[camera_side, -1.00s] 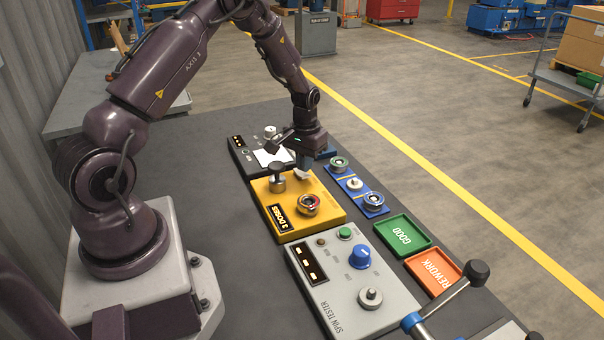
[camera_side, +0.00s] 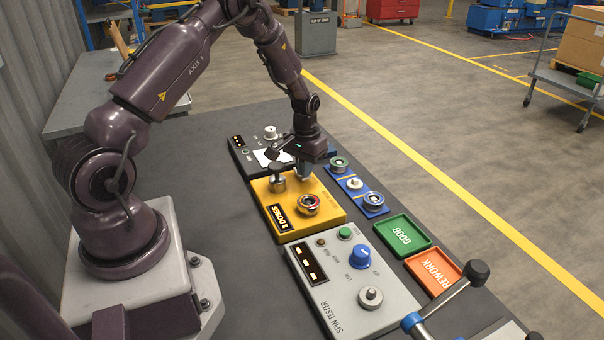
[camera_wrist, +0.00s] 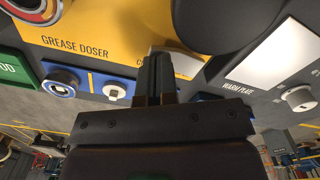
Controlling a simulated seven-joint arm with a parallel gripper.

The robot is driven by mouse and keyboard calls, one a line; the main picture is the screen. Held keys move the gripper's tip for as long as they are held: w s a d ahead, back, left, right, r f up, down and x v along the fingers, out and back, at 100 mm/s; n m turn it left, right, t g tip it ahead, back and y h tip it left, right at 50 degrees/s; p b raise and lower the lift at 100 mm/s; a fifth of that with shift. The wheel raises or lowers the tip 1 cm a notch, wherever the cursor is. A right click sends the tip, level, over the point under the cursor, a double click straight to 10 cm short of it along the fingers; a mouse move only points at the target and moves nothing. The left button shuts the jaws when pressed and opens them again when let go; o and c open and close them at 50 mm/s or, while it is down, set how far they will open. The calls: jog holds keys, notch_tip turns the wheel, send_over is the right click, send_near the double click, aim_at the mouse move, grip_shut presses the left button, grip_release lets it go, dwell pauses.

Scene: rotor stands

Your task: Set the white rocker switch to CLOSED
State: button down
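The yellow grease doser (camera_side: 330,213) sits in the middle of the bench, and its lettered face shows in the wrist view (camera_wrist: 100,30). The white rocker switch (camera_wrist: 186,62) is at the doser's far edge; in the wrist view only a pale part shows beside my fingertips, and in the side view my gripper largely hides it. My gripper (camera_side: 304,172) points down over that edge, at the switch. In the wrist view my gripper's fingers (camera_wrist: 157,72) are close together with nothing visible between them. I cannot tell whether they touch the switch or which way it is tipped.
On the doser stand a dark-topped knob (camera_side: 277,178) and a round cup (camera_side: 308,204). The warm plate (camera_side: 240,152) lies behind, the spin tester (camera_side: 335,300) in front. A blue rack (camera_side: 355,197) with round parts, a green tray (camera_side: 428,257) and an orange tray (camera_side: 455,268) stand right.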

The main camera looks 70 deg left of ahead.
jog(key=shift+f, duration=0.2)
jog(key=shift+r, duration=3.55)
jog(key=shift+s+d+f, duration=0.1)
jog(key=shift+s, duration=0.1)
jog(key=s+d+r+m+t, duration=0.2)
jog(key=s+d+r+m, duration=0.1)
jog(key=s+d+r, duration=0.6)
jog(key=s+d+r+m+t, duration=0.3)
jog(key=s+d+r, duration=0.6)
jog(key=d+r, duration=0.3)
notch_tip(320, 180, up, 3)
jog(key=shift+s+f+t, duration=0.15)
jog(key=shift+s+t, duration=0.15)
jog(key=shift+s, duration=0.1)
